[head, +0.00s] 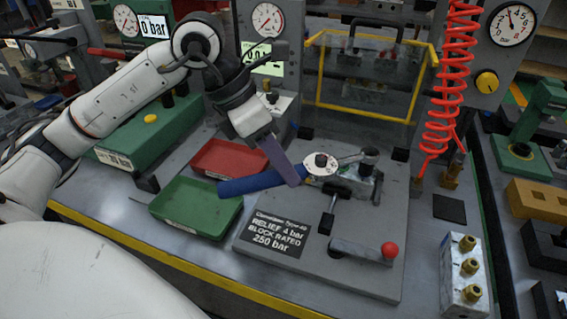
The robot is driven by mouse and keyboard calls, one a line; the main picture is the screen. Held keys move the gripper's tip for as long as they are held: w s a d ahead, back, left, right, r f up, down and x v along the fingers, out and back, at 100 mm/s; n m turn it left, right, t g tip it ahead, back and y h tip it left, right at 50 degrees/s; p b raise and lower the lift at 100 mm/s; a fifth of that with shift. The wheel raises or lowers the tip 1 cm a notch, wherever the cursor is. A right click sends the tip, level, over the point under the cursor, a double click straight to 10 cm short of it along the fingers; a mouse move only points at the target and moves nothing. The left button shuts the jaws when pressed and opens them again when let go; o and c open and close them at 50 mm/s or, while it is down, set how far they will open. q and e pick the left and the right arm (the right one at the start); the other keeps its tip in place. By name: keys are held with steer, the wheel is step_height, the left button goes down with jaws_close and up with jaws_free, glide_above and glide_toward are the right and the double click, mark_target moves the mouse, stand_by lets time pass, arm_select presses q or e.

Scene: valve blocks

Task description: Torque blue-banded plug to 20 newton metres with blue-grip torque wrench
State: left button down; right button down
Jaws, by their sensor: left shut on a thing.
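My left gripper (283,172) reaches down from the upper left and is shut on the torque wrench (246,185) by its blue grip. The wrench lies roughly level, with its white round dial (321,163) to the right of my fingers. Its metal head (369,155) is at the top of a small metal valve block (352,184) on the grey plate. I cannot tell whether the head is seated on a plug. The blue-banded plug cannot be made out; the wrench head may cover it. My right gripper is not in view.
A red tray (230,158) and a green tray (195,208) lie left of the grey plate (330,265). A red-knobbed clamp lever (362,250) lies in front of the block. A yellow-framed clear guard (365,75) stands behind. A red coiled hose (450,80) hangs right. A brass-fitted block (463,275) stands front right.

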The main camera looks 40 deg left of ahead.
arm_select(q)
steer(key=shift+w+a+r, duration=0.1)
steer(key=shift+w+a+m+g, duration=0.4)
steer(key=shift+w+a+m, duration=0.4)
steer(key=shift+a+m, duration=0.2)
steer(key=shift+d, duration=0.1)
steer(key=shift+p, duration=0.3)
steer(key=shift+w+a+m+g+h+p, duration=0.35)
steer(key=shift+w+a+m+p, duration=0.2)
steer(key=shift+w+a+m, duration=0.3)
steer(key=shift+d, duration=0.1)
steer(key=shift+s+d+n+t+b, duration=0.45)
steer(key=shift+s+d+n+b, duration=0.15)
steer(key=shift+s+d+n, duration=0.3)
